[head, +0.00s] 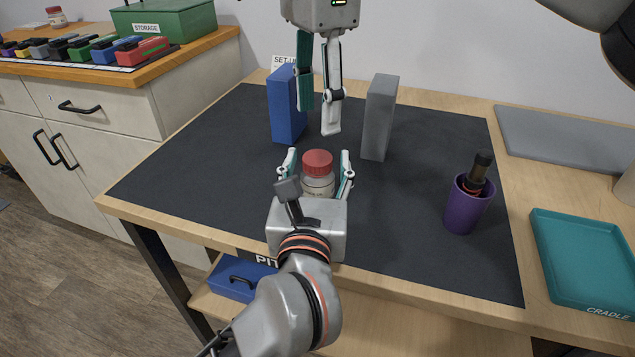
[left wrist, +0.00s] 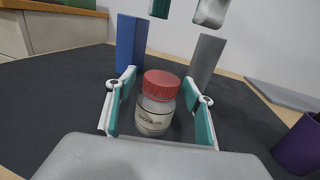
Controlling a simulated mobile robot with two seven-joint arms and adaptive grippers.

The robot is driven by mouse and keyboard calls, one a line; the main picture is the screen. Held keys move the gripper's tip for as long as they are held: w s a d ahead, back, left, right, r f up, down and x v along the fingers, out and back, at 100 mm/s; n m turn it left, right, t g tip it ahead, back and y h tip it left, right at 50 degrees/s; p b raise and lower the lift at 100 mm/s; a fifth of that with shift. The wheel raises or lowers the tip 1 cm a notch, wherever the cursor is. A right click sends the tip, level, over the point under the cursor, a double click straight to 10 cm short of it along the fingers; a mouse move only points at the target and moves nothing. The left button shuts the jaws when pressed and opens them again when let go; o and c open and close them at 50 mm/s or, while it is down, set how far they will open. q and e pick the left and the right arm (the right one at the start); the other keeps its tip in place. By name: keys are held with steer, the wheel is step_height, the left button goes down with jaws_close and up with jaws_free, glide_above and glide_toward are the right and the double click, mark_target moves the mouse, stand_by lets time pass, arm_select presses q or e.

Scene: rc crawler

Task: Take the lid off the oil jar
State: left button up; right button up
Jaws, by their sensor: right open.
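The oil jar (head: 318,187) is a small clear jar with a pale label, upright on the dark mat. Its red lid (head: 318,161) is on top. The jar (left wrist: 154,116) and lid (left wrist: 161,84) also show in the left wrist view. My left gripper (head: 318,165) is open, its fingers on either side of the jar with a visible gap at each side. My right gripper (head: 318,119) is open and empty, pointing down above and behind the lid. Its fingertips show at the top of the left wrist view (left wrist: 184,10).
A blue block (head: 286,108) and a grey block (head: 379,118) stand upright behind the jar. A purple cup (head: 467,208) holding a dark tool stands right. A teal tray (head: 580,260) lies at the right edge. The mat (head: 420,230) is clear between jar and cup.

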arm_select(q)
steer(key=c, duration=1.2)
steer(key=o, duration=1.3)
